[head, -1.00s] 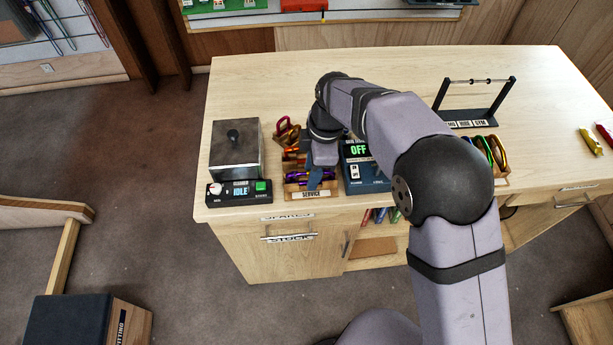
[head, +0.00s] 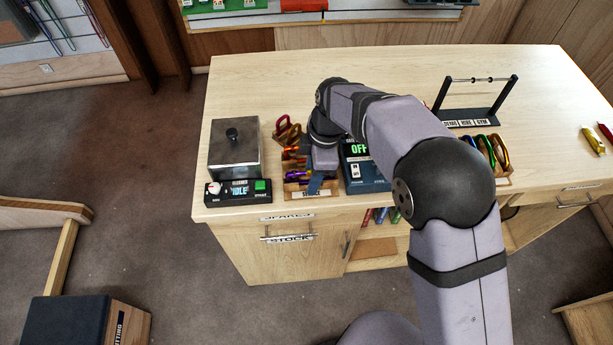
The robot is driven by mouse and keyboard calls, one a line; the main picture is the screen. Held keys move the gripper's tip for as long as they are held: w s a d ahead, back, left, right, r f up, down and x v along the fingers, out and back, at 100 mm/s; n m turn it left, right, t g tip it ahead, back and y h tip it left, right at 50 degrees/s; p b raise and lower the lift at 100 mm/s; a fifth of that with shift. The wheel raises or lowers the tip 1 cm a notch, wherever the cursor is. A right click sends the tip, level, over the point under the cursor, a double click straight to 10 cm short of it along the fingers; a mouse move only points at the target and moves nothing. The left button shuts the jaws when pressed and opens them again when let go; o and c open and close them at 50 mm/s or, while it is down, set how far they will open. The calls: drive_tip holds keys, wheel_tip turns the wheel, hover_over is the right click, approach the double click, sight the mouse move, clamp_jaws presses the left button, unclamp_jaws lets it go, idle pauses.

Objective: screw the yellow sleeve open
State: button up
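My gripper (head: 315,186) points down at the front of a wooden tray labelled SERVICE (head: 290,194). The tray holds carabiners: a purple one (head: 297,176) lies near the front, with orange and red ones (head: 288,135) behind it. The gripper and wrist cover the tray's right side. No yellow sleeve can be made out; it may be too small or hidden behind my wrist. The gap between the fingers is too small to read, and I cannot tell whether they touch a carabiner.
A metal box with a black knob (head: 235,150) and a panel reading IDLE (head: 238,191) stand left of the tray. A blue device reading OFF (head: 366,178) stands close on the right. Coloured carabiners (head: 497,150) and a black stand (head: 475,118) are farther right. The back of the table is clear.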

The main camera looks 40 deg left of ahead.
drive_tip(key=shift+d+f+b, duration=0.1)
drive_tip(key=shift+f+b, duration=0.2)
drive_tip(key=shift+f, duration=0.3)
drive_tip(key=shift+w+a+p, duration=0.35)
drive_tip(key=shift+w+a, duration=0.15)
drive_tip(key=shift+a, duration=0.1)
drive_tip(key=shift+r, duration=0.1)
drive_tip(key=shift+a+r+p, duration=0.1)
drive_tip(key=shift+r+p, duration=0.9)
drive_tip(key=shift+r, duration=0.4)
drive_tip(key=shift+s+d+b, duration=0.35)
drive_tip(key=shift+s+d, duration=0.2)
drive_tip(key=shift+s, duration=0.05)
